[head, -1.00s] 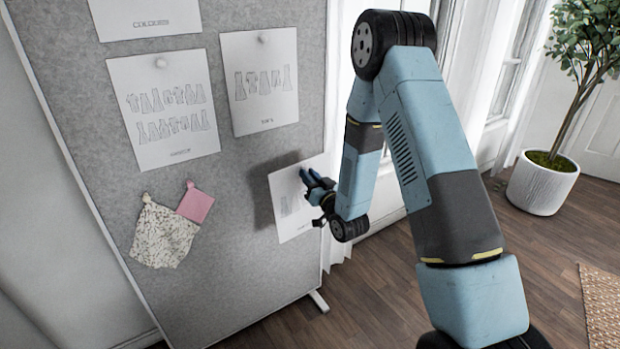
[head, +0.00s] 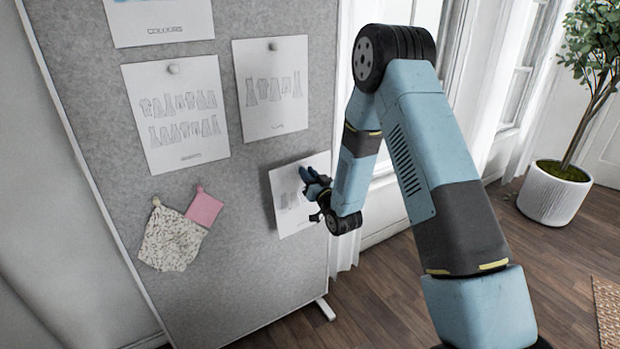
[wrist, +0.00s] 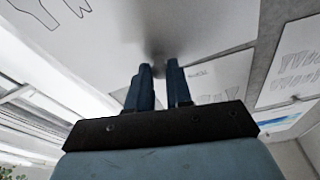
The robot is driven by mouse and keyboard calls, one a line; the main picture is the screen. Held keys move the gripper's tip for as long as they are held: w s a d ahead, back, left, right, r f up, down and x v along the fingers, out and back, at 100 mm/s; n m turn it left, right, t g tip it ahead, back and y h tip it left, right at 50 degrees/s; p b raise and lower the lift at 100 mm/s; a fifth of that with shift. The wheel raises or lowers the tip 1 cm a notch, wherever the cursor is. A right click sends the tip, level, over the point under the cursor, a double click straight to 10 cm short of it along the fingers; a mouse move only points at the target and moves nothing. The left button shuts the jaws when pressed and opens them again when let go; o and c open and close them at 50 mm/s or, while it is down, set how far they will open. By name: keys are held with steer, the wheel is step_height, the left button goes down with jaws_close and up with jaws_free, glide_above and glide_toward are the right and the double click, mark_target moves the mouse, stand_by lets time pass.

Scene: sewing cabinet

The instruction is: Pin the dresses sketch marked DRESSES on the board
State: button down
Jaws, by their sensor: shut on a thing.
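A white sketch sheet (head: 290,217) with faint garment drawings is in front of the lower right of the grey pin board (head: 235,240). Its label is too small to read. My gripper (head: 309,182) is shut at the sheet's upper middle and holds it, close to the board. A narrow shadow lies along the sheet's left side, and I cannot tell whether it touches the board. In the wrist view the sheet (wrist: 100,35) spreads above my gripper (wrist: 160,68), with outlines at upper left. A blurred grey spot, perhaps a pin, shows at the fingertips.
Pinned sheets hang above: a garment sheet (head: 175,115), another at upper right (head: 272,90), and a colours sheet (head: 160,25). Patterned (head: 170,240) and pink (head: 204,208) fabric swatches hang at left. Bare board lies below the held sheet. A potted plant (head: 553,192) stands far right.

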mark_target(298, 165)
steer(key=shift+f+x, duration=0.2)
steer(key=shift+x, duration=0.95)
steer(key=shift+f+x, duration=0.2)
steer(key=shift+x, duration=0.9)
steer(key=shift+f+x, duration=0.25)
steer(key=shift+x, duration=0.9)
steer(key=shift+w+a, duration=0.25)
steer(key=c, duration=0.9)
jaws_free()
steer(key=shift+c, duration=0.2)
